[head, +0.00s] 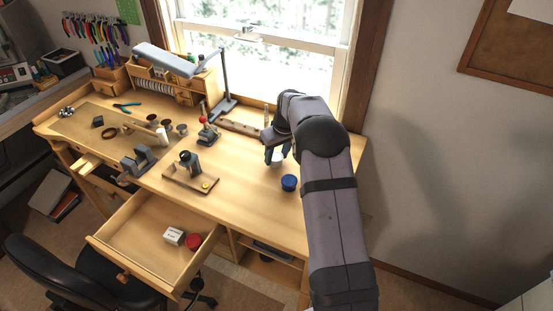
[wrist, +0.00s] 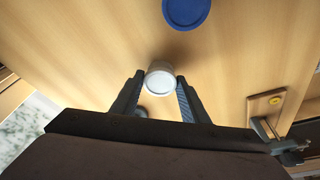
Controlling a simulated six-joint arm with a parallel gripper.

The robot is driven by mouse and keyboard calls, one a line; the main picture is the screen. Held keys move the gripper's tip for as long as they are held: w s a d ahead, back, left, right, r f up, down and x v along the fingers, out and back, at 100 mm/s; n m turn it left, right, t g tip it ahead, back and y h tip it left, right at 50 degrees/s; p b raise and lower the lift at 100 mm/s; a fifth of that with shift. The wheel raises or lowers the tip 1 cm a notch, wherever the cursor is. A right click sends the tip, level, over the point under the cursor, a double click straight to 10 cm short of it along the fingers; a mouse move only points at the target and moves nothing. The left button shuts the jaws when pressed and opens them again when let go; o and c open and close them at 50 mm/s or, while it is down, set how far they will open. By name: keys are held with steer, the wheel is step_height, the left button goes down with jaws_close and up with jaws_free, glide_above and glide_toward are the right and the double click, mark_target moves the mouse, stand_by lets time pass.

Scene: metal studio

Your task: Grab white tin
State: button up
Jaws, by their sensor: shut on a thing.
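The white tin (wrist: 160,81) is a small round tin with a pale lid. It sits between the two fingers of my gripper (wrist: 160,92) in the wrist view, and the fingers are shut on its sides. In the head view the white tin (head: 277,157) shows partly below my gripper (head: 274,155), over the right part of the bench. My arm and fingers hide the rest of it. I cannot tell whether it touches the bench top.
A blue tin (head: 289,183) stands just in front of the gripper. A wooden tray (head: 178,182) with a dark tool on it lies to the left. The open drawer (head: 140,237) holds a white box (head: 174,236) and a red tin (head: 194,241).

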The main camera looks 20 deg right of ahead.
mark_target(276, 157)
step_height(276, 157, up, 9)
steer(key=b, duration=0.2)
steer(key=shift+b, duration=0.3)
steer(key=shift+a, duration=0.1)
